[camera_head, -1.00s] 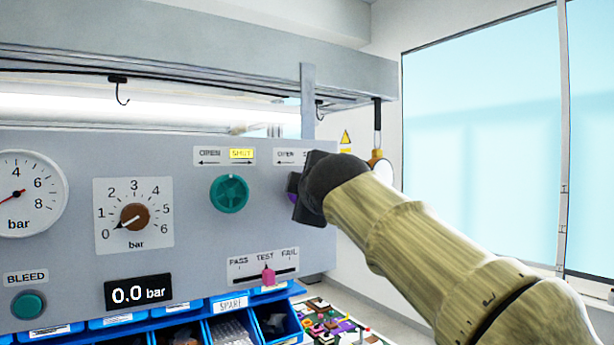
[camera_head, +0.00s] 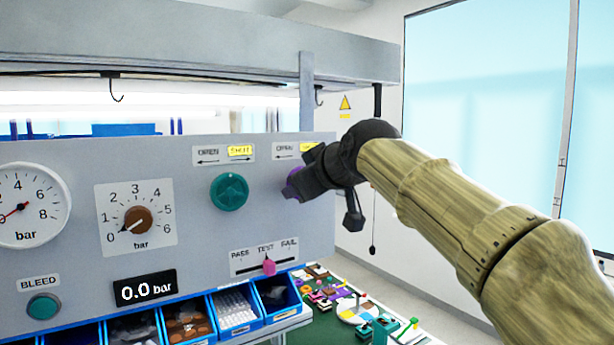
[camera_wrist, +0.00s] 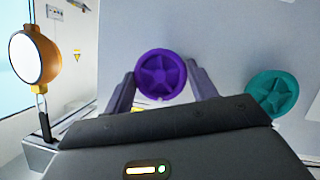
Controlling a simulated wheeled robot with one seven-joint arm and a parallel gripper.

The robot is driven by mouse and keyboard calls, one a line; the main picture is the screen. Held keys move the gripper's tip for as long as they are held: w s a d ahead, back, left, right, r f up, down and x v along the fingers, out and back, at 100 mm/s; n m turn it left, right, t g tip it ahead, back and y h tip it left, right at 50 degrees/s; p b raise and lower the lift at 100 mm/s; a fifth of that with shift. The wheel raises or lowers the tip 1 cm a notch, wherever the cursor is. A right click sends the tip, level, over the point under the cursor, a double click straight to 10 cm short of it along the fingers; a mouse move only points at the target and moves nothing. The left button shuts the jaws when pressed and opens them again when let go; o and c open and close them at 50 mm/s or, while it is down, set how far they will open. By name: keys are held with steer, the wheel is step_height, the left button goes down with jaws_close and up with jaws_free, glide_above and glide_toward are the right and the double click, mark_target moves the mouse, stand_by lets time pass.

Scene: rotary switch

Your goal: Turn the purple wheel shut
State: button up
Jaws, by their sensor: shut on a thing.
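The purple wheel (camera_wrist: 161,74) sits on the grey panel, between the two fingers of my gripper (camera_wrist: 160,82) in the wrist view. My gripper is shut on the wheel's rim from both sides. In the head view only a bit of the purple wheel (camera_head: 293,190) shows, as my gripper (camera_head: 300,182) covers the rest. The OPEN label (camera_head: 286,151) above it has a yellow patch at its right, partly hidden by my gripper.
A teal wheel (camera_head: 229,192) is beside it on the panel, under an OPEN/SHUT label with SHUT in yellow. A pink slider (camera_head: 269,267) is below. A round white lamp-like thing with an orange rim (camera_wrist: 35,57) hangs near my wrist.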

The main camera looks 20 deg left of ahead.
steer(key=shift+f+m+g+y, duration=0.1)
steer(key=shift+m+g+y, duration=0.25)
steer(key=shift+m, duration=0.35)
steer(key=o, duration=1)
steer(key=b+v, duration=0.5)
steer(key=v, duration=1.2)
steer(key=shift+d, duration=0.15)
